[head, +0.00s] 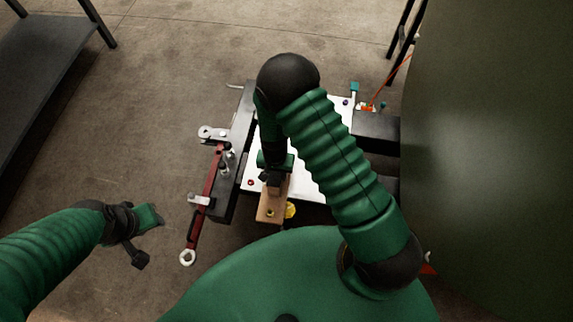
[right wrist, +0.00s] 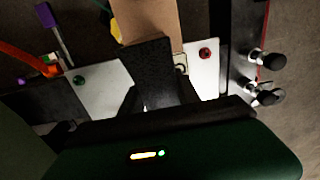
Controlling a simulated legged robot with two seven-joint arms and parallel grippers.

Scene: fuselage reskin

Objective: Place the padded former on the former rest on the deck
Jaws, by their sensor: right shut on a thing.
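My right gripper (head: 271,180) is shut on a tan block with a dark part at its held end, which looks like the padded former (head: 271,207). In the right wrist view the tan former (right wrist: 150,22) shows at the top, with a dark block (right wrist: 148,62) between it and the gripper. It is over or beside the white deck (head: 312,182); contact cannot be told. I cannot pick out the former rest for certain; my right arm covers part of the deck. My left gripper (head: 146,238) is at the lower left, away from the deck, holding nothing visible.
A dark red bar with metal ends (head: 203,205) lies along the deck's left side, beside a black rail (head: 236,150). A yellow item (head: 290,210) is near the former. The large green curved body (head: 490,160) blocks the right. Bare floor (head: 150,110) is free at left.

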